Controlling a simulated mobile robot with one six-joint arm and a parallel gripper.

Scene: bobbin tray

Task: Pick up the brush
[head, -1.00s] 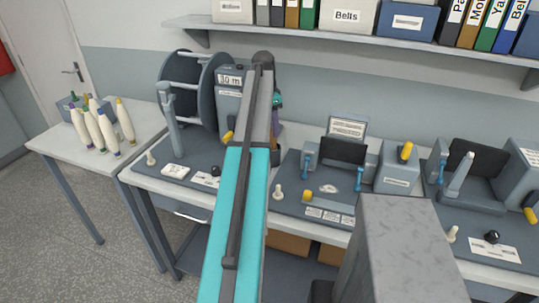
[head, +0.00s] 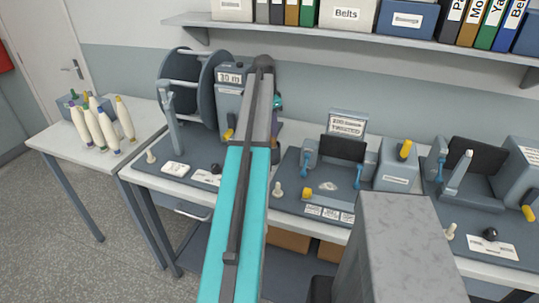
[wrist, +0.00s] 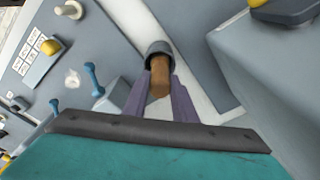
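The brush shows in the wrist view as a brown wooden handle (wrist: 159,78) standing out of a dark grey round holder (wrist: 159,48). Its bristle end is hidden. My gripper (wrist: 160,90) has purple fingers, one on each side of the handle. They lie close to the wood, and I cannot tell whether they press on it or leave a gap. In the head view my teal arm covers most of this spot.
A reel stand (head: 185,85) stands left of my arm, and a small machine with a black plate (head: 342,149) stands to its right. A shelf with binders (head: 484,25) runs above the bench.

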